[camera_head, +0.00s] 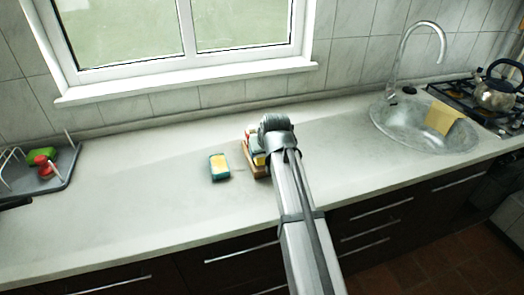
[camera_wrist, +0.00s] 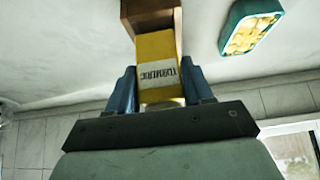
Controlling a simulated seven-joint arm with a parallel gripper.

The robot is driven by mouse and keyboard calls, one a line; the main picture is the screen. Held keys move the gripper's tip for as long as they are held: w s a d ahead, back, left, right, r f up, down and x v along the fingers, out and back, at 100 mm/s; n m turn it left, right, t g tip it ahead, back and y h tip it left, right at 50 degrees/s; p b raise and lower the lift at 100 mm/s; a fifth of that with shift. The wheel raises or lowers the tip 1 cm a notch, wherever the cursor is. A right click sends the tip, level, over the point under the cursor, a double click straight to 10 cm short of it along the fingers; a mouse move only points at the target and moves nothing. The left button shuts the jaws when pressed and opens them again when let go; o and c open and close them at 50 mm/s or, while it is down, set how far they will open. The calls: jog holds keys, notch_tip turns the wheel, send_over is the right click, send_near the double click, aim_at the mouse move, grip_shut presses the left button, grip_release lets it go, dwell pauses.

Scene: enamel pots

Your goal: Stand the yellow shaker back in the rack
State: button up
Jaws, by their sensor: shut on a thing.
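My fingers are hidden there.
A teal-sided block with a yellow top (camera_head: 219,167) lies on the counter just left of the rack; it also shows in the wrist view (camera_wrist: 250,27). A dish tray (camera_head: 62,178) is at far left, the sink (camera_head: 420,138) at right. The counter between is mostly clear.

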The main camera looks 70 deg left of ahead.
aim_at(263, 158)
jog(key=shift+f, duration=1.7)
jog(key=o, duration=1.4)
jog(key=shift+c, duration=0.2)
jog(key=v, duration=1.3)
jog(key=shift+d+r, duration=0.2)
jog(key=shift+r, duration=0.1)
jog(key=shift+w, duration=0.15)
